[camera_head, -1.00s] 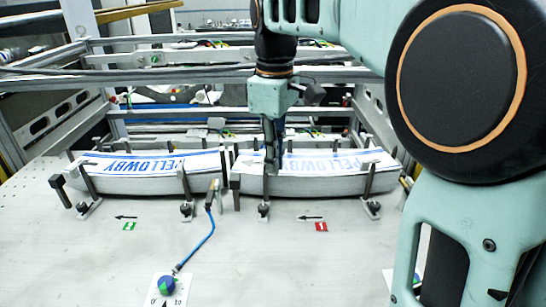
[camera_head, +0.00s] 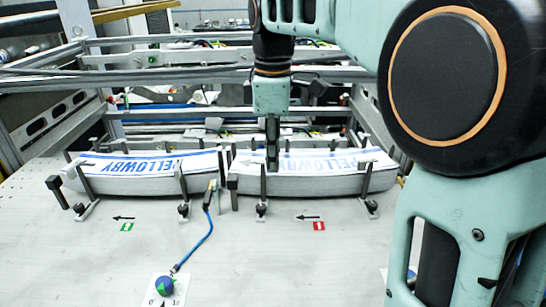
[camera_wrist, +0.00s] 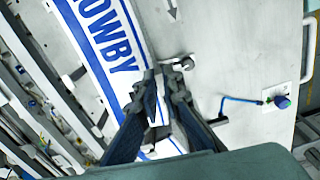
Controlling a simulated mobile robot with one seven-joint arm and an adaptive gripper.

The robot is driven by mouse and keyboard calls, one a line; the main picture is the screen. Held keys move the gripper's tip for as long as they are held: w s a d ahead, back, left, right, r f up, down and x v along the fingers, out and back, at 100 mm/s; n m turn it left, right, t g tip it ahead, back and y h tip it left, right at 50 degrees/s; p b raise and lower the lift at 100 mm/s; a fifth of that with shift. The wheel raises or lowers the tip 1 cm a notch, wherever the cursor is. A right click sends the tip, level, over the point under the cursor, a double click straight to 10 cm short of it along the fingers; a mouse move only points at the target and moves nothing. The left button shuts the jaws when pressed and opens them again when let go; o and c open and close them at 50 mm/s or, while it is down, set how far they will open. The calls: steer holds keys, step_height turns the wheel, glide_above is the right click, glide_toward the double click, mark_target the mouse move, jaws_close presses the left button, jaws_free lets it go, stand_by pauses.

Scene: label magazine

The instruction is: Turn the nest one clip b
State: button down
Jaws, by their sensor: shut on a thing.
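Two label stacks lie end to end in nests on the pale table: the right stack (camera_head: 330,160) and the left stack (camera_head: 130,167). Dark upright clips stand along their edges. My gripper (camera_head: 272,165) points down at the left end of the right stack, by its front-left clip (camera_head: 263,190). In the wrist view my gripper (camera_wrist: 164,72) has its fingertips close together beside the printed label (camera_wrist: 110,45), shut on what looks like the top of that clip. The fingers hide most of the clip; its foot and knob (camera_wrist: 186,63) show. I cannot read the nest marks.
The right stack's front-right clip (camera_head: 370,190) and the left stack's front clips (camera_head: 183,190) are close by. A blue cable (camera_head: 205,235) runs to a blue-green knob (camera_head: 165,286) on a white plate. Metal rails (camera_head: 180,75) cross behind. The front table is mostly clear.

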steer(key=c, duration=2.1)
jaws_free()
step_height(320, 180, up, 12)
steer(key=shift+r, duration=0.1)
